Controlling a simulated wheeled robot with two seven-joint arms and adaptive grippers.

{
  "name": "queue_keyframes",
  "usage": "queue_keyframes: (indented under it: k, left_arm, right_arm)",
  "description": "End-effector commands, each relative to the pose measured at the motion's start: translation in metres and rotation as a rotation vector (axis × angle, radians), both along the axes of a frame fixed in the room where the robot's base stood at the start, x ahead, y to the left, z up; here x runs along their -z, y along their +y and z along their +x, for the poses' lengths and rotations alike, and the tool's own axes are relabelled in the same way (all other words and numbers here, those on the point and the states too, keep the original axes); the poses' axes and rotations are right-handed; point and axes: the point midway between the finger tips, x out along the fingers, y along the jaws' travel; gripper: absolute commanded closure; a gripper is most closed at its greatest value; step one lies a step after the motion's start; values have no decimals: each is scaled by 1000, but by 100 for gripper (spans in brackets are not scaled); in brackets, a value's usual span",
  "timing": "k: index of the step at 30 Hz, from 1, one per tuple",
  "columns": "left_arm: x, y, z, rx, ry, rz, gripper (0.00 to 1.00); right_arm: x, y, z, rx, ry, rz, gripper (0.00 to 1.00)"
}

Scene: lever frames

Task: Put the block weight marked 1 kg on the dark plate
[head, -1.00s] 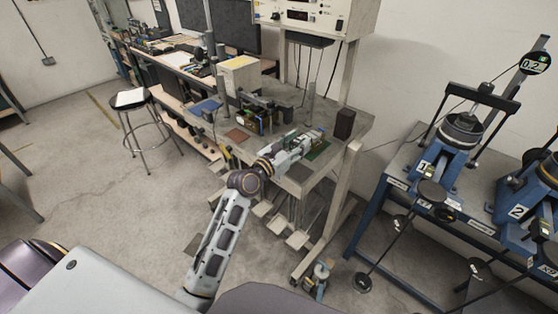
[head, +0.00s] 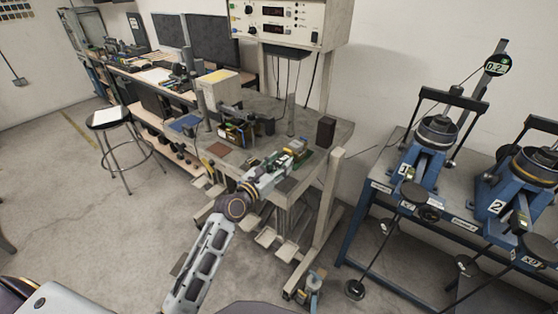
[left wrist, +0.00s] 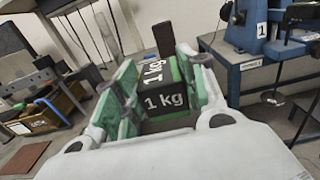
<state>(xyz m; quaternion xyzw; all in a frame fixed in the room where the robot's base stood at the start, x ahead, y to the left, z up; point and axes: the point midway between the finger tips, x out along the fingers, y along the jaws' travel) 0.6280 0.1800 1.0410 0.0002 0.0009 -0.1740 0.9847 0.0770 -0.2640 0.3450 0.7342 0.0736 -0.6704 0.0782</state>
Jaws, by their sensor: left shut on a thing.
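My left gripper (head: 285,161) is over the front right part of the workbench. It is shut on a block weight, and in the left wrist view the black and green block (left wrist: 165,103) reads "1 kg" on its front and top faces, between the green finger pads. In the head view the fingers largely hide the block. A small dark flat square (head: 287,184) lies near the bench's front edge, just below the gripper in the picture. I cannot tell for sure that it is the dark plate. My right gripper is not in view.
A dark upright block (head: 326,131) stands at the bench's right corner. A brown square (head: 219,148), a blue square (head: 186,122) and a tool holder (head: 240,128) are on the left. Lever frames (head: 430,150) stand on a blue-legged table (head: 378,171) at right.

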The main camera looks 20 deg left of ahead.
Motion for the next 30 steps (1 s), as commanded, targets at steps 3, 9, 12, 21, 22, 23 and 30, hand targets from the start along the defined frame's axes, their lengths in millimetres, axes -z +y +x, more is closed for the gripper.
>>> queue_keyframes:
  k: [3,9,12,21,22,23,30]
  left_arm:
    - [6,1,0,-2,-7,-1,100]
    - [10,1,0,-2,-8,-3,100]
    - [10,1,0,-2,-8,-3,100]
    - [13,0,0,-2,-8,-2,100]
    - [14,0,0,-1,-7,-1,100]
    - [16,0,0,-1,-7,-1,100]
    - [36,1,0,-1,-6,0,100]
  right_arm:
    - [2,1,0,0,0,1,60]
    - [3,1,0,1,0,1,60]
    - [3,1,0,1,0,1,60]
    - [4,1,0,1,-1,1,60]
    - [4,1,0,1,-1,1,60]
    - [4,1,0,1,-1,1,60]
    - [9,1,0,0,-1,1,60]
